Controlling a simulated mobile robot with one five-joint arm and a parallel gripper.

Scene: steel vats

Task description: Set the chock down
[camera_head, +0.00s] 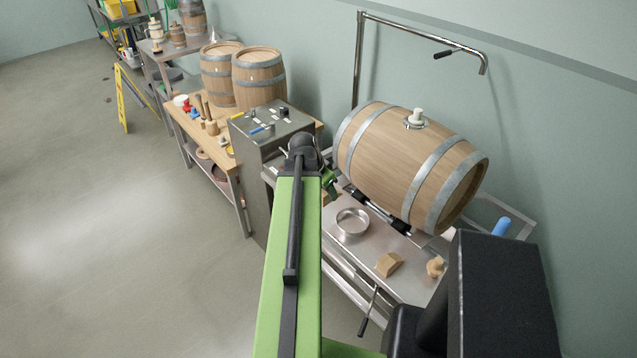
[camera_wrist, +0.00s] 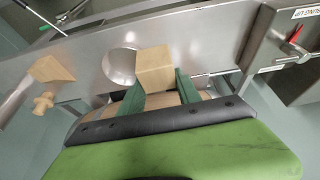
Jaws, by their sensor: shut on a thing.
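A wooden chock (camera_wrist: 154,66) is held between the green fingers of my gripper (camera_wrist: 160,88) in the wrist view. It shows above the steel table; whether it touches the surface is unclear. In the head view my gripper (camera_head: 331,183) is mostly hidden behind my arm, at the left end of the barrel, and the held chock cannot be seen. A second wooden chock (camera_head: 388,264) lies on the steel table (camera_head: 365,253), apart from my gripper. It also shows at left in the wrist view (camera_wrist: 50,69).
A large barrel (camera_head: 405,165) lies on a cradle on the table. A round steel pan (camera_head: 352,223) and a wooden bung (camera_head: 436,267) sit in front of it. A grey control box (camera_head: 262,150) stands close left of my gripper. Bare tabletop shows around the pan.

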